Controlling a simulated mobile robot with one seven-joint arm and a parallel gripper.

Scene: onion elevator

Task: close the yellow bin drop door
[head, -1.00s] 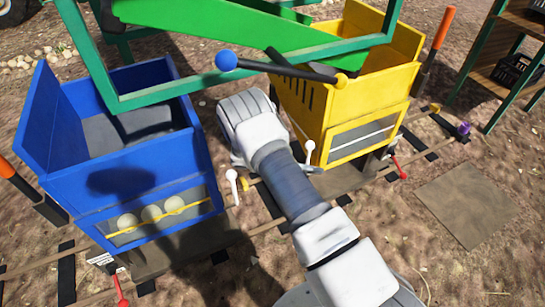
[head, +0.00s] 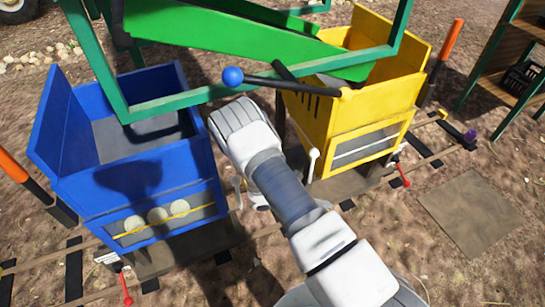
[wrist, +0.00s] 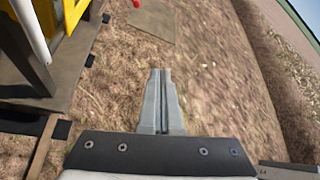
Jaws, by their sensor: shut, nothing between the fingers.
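The yellow bin (head: 320,124) stands right of centre in the head view, with a framed panel with a window (head: 365,148) low on its front. I cannot tell which part is the drop door or how far it is open. A white-knobbed lever (head: 312,160) stands at the bin's near left corner. In the wrist view a yellow part of the bin (wrist: 73,12) shows at the top left, beside a white rod (wrist: 30,28). My gripper (wrist: 162,72) is shut and empty, over bare ground and right of the bin there.
A blue bin (head: 85,192) with pale balls behind its front window stands left of my arm. A green frame (head: 190,94) and chute cross above both bins. A red-handled lever (head: 404,176) is right of the yellow bin. A flat brown plate (head: 470,215) lies on open ground at right.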

